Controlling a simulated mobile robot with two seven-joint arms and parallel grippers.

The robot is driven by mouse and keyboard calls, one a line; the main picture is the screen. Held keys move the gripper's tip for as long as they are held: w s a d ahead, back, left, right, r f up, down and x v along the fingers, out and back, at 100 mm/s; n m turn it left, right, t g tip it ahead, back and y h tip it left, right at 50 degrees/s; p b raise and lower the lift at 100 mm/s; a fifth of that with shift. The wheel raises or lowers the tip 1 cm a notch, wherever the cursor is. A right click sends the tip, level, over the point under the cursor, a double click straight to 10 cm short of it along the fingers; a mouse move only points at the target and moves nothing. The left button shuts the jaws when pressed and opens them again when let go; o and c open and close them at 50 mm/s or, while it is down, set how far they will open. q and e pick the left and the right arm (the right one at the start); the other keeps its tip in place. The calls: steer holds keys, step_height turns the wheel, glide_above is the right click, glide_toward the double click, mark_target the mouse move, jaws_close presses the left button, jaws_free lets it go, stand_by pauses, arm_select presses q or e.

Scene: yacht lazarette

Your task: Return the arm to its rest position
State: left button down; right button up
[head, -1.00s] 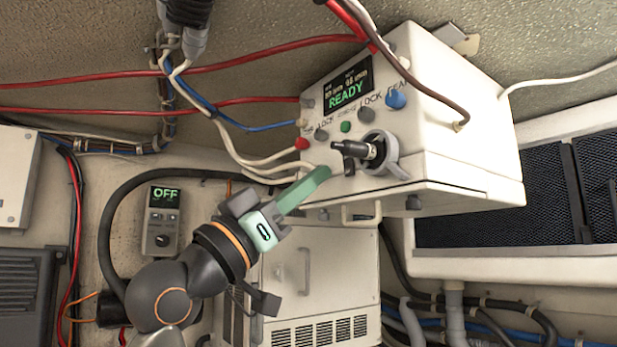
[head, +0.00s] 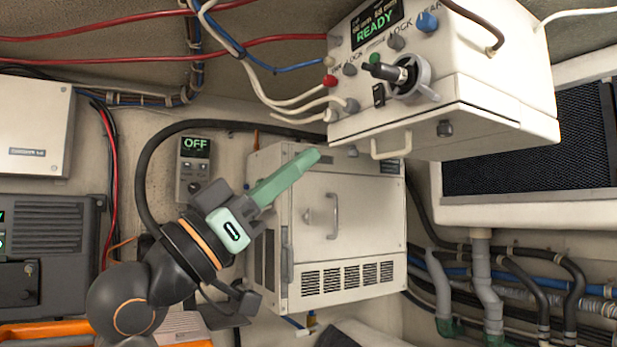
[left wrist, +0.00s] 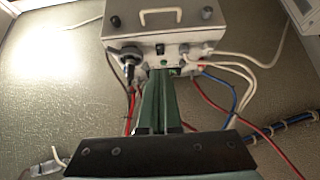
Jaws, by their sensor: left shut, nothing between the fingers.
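My left gripper (head: 312,158) is shut and empty, its green fingers together. In the head view it points up and right, in front of the upper part of a white cabinet (head: 365,215) and below the white control box (head: 470,110). The left wrist view shows the closed green fingers (left wrist: 160,85) from behind, pointing toward the control box (left wrist: 205,38). The display (head: 377,25) reads READY. My right gripper is not in view.
A small controller (head: 193,165) reading OFF hangs on the wall behind my arm. Red, blue and white cables (head: 265,65) run into the control box. A black hose (head: 160,150) curves behind my arm. Pipes and conduits (head: 485,275) fill the lower right.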

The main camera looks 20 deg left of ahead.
arm_select(q)
steer(key=w+f+n+y+p, duration=0.1)
steer(key=w+f+n+y, duration=0.15)
steer(key=w+f, duration=0.45)
steer(key=w+f+n+y, duration=0.2)
steer(key=w+f+y, duration=0.25)
steer(key=f, duration=0.45)
steer(key=w+a+f+n+g+y+p, duration=0.1)
steer(key=w+f+n+g+y, duration=0.15)
steer(key=f, duration=2.05)
steer(key=s+f+g+y+p, duration=0.1)
steer(key=s+f+g, duration=0.1)
steer(key=s+f, duration=0.6)
steer(key=s+f+g+y, duration=0.1)
steer(key=s+f+g, duration=0.15)
steer(key=f, duration=1.05)
steer(key=s+f+g+y+p, duration=0.1)
steer(key=s+f+g+y, duration=0.1)
steer(key=s+f, duration=0.65)
steer(key=s+f+m+g, duration=0.1)
steer(key=s+f+g, duration=0.1)
steer(key=s+f, duration=0.7)
steer(key=shift+s+d+p, duration=0.3)
steer(key=shift+s+d, duration=0.1)
steer(key=shift+s, duration=0.1)
steer(key=shift+f, duration=0.1)
